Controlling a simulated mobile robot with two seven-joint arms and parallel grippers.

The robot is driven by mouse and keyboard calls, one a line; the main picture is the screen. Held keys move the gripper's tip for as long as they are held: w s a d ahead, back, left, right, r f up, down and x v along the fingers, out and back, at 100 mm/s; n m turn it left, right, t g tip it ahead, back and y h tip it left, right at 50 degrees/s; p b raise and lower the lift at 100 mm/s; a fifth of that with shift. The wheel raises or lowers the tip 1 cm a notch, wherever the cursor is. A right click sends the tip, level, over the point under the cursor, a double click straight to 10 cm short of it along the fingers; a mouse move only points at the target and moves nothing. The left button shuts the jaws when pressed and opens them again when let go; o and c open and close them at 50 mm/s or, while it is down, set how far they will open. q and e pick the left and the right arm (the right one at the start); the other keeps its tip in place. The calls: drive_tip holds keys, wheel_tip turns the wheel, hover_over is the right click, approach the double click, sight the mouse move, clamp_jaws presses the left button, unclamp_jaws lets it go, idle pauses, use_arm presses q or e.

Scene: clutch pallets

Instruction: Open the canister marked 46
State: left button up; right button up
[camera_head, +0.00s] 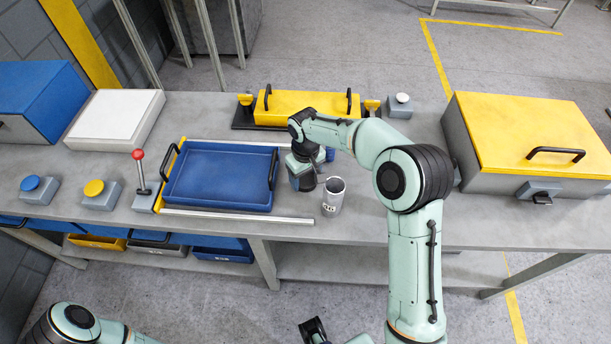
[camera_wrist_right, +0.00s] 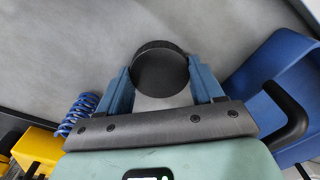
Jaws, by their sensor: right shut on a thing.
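A small pale grey canister (camera_head: 332,203) stands on the table, right of the blue tray. It bears a dark marking too small to read surely in the head view. My right gripper (camera_head: 313,183) reaches it from the left and behind. In the right wrist view my right gripper (camera_wrist_right: 160,88) has its blue fingers shut on both sides of the canister (camera_wrist_right: 160,103), whose dark round top shows between them. I cannot tell whether that dark round is a lid or the open mouth.
The blue tray (camera_head: 218,200) with black handles lies just left of the canister. A yellow-lidded box (camera_head: 530,130) stands right, and a yellow handled cover (camera_head: 300,103) lies behind. A red-knobbed lever (camera_head: 140,170) and buttons stand left. The table front right of the canister is clear.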

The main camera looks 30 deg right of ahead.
sight(305, 179)
drive_tip(key=shift+f, duration=0.2)
drive_tip(key=o, duration=1.2)
drive_tip(key=shift+c, duration=0.2)
drive_tip(key=shift+r, duration=0.15)
wheel_tip(305, 179, up, 12)
drive_tip(key=p, duration=0.1)
